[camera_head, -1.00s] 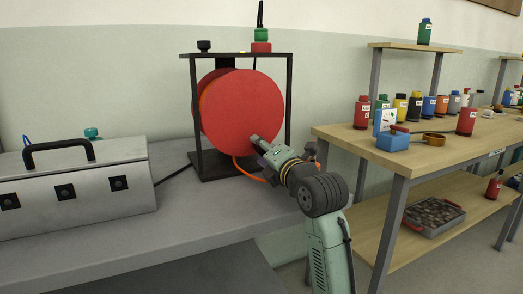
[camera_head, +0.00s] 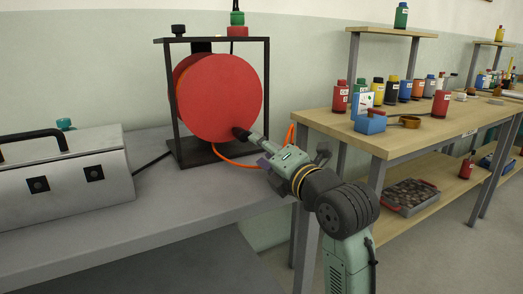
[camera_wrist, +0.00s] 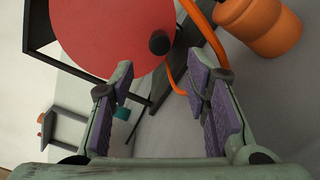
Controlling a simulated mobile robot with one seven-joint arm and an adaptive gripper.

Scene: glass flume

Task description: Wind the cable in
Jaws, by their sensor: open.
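The red cable reel (camera_head: 218,95) stands upright in a black frame (camera_head: 267,90) on the grey bench. A dark crank knob (camera_head: 239,132) sticks out from the reel's lower right face, also visible in the wrist view (camera_wrist: 159,42). The orange cable (camera_head: 235,164) leaves the reel's bottom and curves right; it also shows in the wrist view (camera_wrist: 170,75). My gripper (camera_wrist: 160,68) is open and empty, its purple-padded fingers apart, with the knob beyond the gap between their tips. In the head view my gripper (camera_head: 264,150) is at the knob's lower right; contact cannot be told.
An orange cylinder (camera_wrist: 262,28) lies right of the reel in the wrist view, near the cable. A grey case (camera_head: 65,175) with a black handle stands left on the bench. A wooden table (camera_head: 400,135) with several bottles stands right.

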